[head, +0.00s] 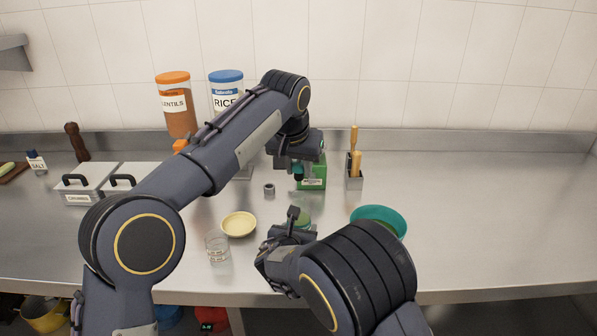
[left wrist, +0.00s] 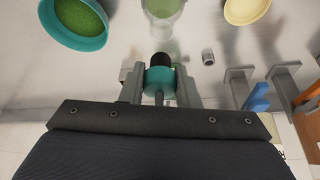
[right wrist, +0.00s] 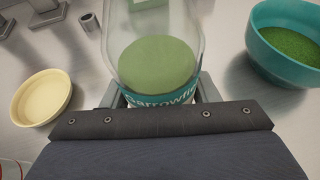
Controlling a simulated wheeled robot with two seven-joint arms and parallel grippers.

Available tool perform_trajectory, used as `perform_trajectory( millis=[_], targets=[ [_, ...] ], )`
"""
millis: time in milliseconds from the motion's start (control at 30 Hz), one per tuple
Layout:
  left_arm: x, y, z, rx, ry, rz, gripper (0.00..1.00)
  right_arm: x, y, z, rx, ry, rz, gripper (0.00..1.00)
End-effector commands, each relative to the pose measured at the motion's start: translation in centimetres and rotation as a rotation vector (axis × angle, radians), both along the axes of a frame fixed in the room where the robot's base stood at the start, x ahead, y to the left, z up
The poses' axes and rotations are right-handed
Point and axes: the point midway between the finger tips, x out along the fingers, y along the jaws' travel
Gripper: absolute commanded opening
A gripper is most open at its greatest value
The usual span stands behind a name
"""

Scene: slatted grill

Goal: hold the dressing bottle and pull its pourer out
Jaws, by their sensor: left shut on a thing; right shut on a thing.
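The dressing bottle (right wrist: 158,65) is clear, holds green dressing and has a teal label. My right gripper (head: 285,228) is shut around it low on its body; the bottle (head: 304,222) is partly hidden behind that gripper in the head view. My left gripper (head: 298,163) is above it, shut on the pourer (left wrist: 158,78), a teal piece with a black stopper end. The pourer (head: 298,172) appears apart from the bottle, with a gap between them. The bottle's clear neck shows beyond the stopper in the left wrist view.
A teal bowl of green stuff (head: 385,217) is right of the bottle, a pale yellow bowl (head: 238,224) and a glass (head: 217,249) left. A small grey cylinder (head: 269,188), green box (head: 314,182) and utensil holder (head: 354,179) stand behind. The right counter is clear.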

Motion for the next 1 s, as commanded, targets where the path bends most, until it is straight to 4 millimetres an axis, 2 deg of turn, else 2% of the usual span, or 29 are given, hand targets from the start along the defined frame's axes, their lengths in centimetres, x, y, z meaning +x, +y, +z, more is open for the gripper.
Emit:
perform_trajectory(
  millis=[267,300,467,767,867,1000],
  targets=[
    [0.0,0.0,0.1,0.0,0.001,0.0,0.0,0.0,0.0,0.1,0.0,-0.003,0.0,0.27],
    [0.0,0.0,0.1,0.0,0.001,0.0,0.0,0.0,0.0,0.1,0.0,-0.003,0.0,0.58],
    [0.0,0.0,0.1,0.0,0.001,0.0,0.0,0.0,0.0,0.1,0.0,-0.002,0.0,0.79],
    [0.0,0.0,0.1,0.0,0.0,0.0,0.0,-0.1,0.0,0.1,0.0,-0.001,0.001,0.8],
    [0.0,0.0,0.1,0.0,0.0,0.0,0.0,-0.8,0.3,0.5,0.001,-0.001,0.001,0.8],
    [0.0,0.0,0.1,0.0,0.0,0.0,0.0,-3.0,0.8,1.4,0.002,-0.001,0.002,0.8]
  ],
)
